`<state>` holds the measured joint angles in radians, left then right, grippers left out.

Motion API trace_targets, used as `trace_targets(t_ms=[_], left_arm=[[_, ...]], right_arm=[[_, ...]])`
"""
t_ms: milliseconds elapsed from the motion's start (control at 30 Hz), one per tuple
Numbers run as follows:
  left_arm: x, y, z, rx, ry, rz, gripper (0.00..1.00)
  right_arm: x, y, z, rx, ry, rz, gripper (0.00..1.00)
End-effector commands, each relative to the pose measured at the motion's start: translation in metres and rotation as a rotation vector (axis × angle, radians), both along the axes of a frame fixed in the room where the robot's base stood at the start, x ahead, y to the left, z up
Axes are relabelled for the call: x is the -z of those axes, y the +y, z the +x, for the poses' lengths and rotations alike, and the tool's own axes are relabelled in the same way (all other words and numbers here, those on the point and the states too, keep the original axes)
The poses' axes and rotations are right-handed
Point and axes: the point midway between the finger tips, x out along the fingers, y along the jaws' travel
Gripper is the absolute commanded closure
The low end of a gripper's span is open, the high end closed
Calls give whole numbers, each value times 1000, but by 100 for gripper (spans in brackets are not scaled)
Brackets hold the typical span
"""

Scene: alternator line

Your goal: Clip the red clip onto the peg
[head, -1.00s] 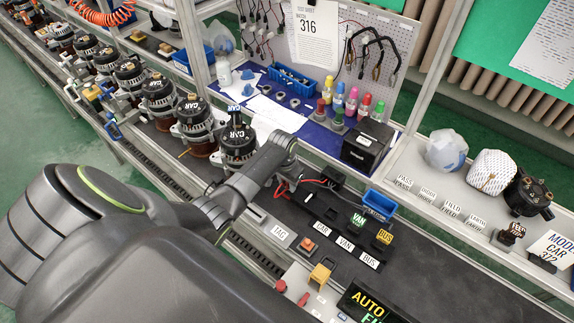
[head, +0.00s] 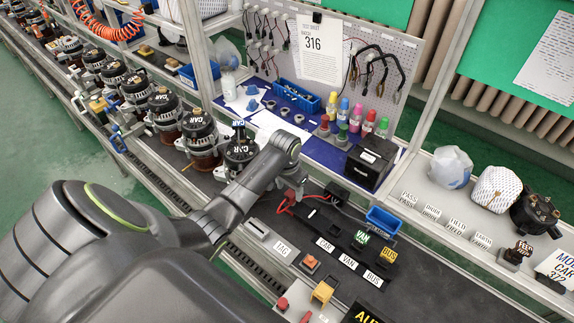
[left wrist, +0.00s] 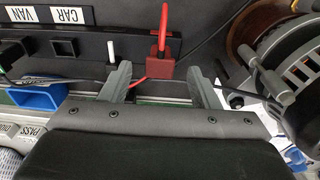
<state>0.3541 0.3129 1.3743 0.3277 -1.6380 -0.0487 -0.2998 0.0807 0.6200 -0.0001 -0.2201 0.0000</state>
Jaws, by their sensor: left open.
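The red clip (left wrist: 160,66) sits at the edge of the black strip in the left wrist view, with a red lead running from it. In the head view the clip (head: 286,206) is small and partly hidden by my arm. My left gripper (left wrist: 156,78) is open, its two fingers on either side of the clip's line, with no contact that I can make out. It also shows in the head view (head: 293,188). A short white peg (left wrist: 112,50) stands on the strip left of the clip. Whether this is the task's peg I cannot tell.
An alternator (left wrist: 292,70) with a metal bracket is close on the right in the wrist view. A blue bin (head: 383,222) and a black box (head: 371,162) are near the gripper. A dark cable crosses behind the fingers.

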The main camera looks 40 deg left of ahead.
Motion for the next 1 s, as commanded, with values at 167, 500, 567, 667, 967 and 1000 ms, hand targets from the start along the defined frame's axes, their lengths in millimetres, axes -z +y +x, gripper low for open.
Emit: trace_targets(t_ms=[167,500,567,667,967,1000], left_arm=[[-36,1,-2,2,-5,2,44],[-101,2,-8,1,-3,1,44],[-108,2,-9,1,-1,1,44],[-114,2,-10,1,0,0,44],[-116,2,-10,0,2,0,44],[-116,2,-10,0,2,0,44]], right_arm=[[6,0,0,0,0,0,64],[15,0,0,0,0,0,64],[15,0,0,0,0,0,64],[16,0,0,0,0,0,64],[15,0,0,0,0,0,64],[15,0,0,0,0,0,64]])
